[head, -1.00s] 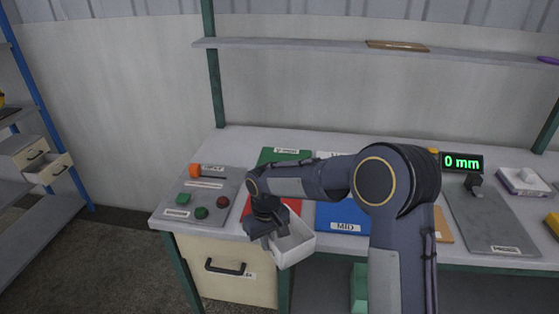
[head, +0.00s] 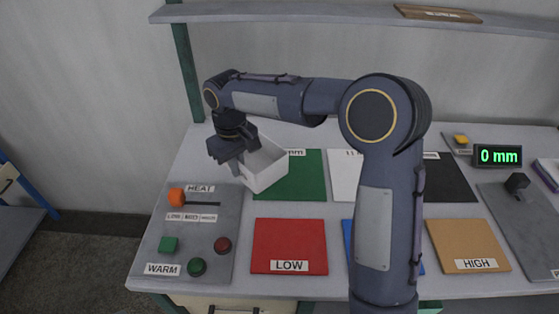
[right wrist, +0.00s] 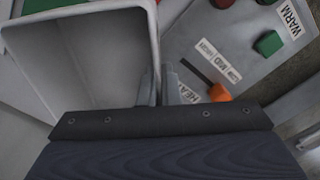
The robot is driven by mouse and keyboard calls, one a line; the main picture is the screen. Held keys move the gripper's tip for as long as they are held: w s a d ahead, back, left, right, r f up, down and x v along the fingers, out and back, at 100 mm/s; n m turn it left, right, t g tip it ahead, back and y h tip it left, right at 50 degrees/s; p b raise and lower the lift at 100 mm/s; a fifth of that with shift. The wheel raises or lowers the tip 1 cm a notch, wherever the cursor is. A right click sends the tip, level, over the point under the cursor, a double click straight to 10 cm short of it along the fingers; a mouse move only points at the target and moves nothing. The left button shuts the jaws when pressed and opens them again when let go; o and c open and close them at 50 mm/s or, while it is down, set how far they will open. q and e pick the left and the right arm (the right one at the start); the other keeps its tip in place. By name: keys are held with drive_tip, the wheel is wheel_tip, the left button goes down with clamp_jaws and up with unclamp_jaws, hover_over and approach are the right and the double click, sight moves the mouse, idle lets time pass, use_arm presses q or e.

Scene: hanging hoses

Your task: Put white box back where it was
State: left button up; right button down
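The white box (head: 264,166) is an open, empty-looking bin, held tilted above the back left of the workbench. My right gripper (head: 238,160) is shut on its left wall. In the right wrist view, the box (right wrist: 85,60) fills the upper left, with the fingers (right wrist: 157,88) pinching its rim. The box overlaps the left side of the green mat (head: 308,176) in the head view; I cannot tell its exact height. My left gripper is not in view.
The grey HEAT panel (head: 212,215) with knobs and buttons lies left of a red LOW mat (head: 290,247). A white mat, a black mat and a tan HIGH mat (head: 468,246) lie right. A display (head: 497,156) reads 0 mm. A shelf (head: 300,12) runs above.

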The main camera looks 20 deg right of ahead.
sight(269, 164)
drive_tip(key=d+f, duration=0.1)
drive_tip(key=d, duration=0.1)
drive_tip(key=d+f+p, duration=0.1)
drive_tip(key=d, duration=0.2)
drive_tip(key=d+f, duration=0.1)
drive_tip(key=d, duration=0.2)
drive_tip(key=shift+w+d+p, duration=0.1)
drive_tip(key=shift+d+p, duration=0.05)
drive_tip(key=shift+p, duration=0.25)
drive_tip(key=d+f+p, duration=0.1)
drive_tip(key=d+f, duration=0.3)
drive_tip(key=f, duration=0.1)
drive_tip(key=shift+d, duration=0.3)
drive_tip(key=shift+d+f, duration=0.35)
drive_tip(key=shift+f, duration=0.2)
drive_tip(key=f, duration=0.3)
drive_tip(key=shift+d+f+p, duration=0.15)
drive_tip(key=shift+d+p, duration=0.1)
drive_tip(key=shift+p, duration=0.1)
drive_tip(key=shift+f, duration=0.1)
drive_tip(key=shift+f, duration=0.1)
drive_tip(key=c, duration=2.1)
unclamp_jaws()
drive_tip(key=shift+f, duration=0.1)
drive_tip(key=o, duration=0.5)
drive_tip(key=shift+c, duration=0.2)
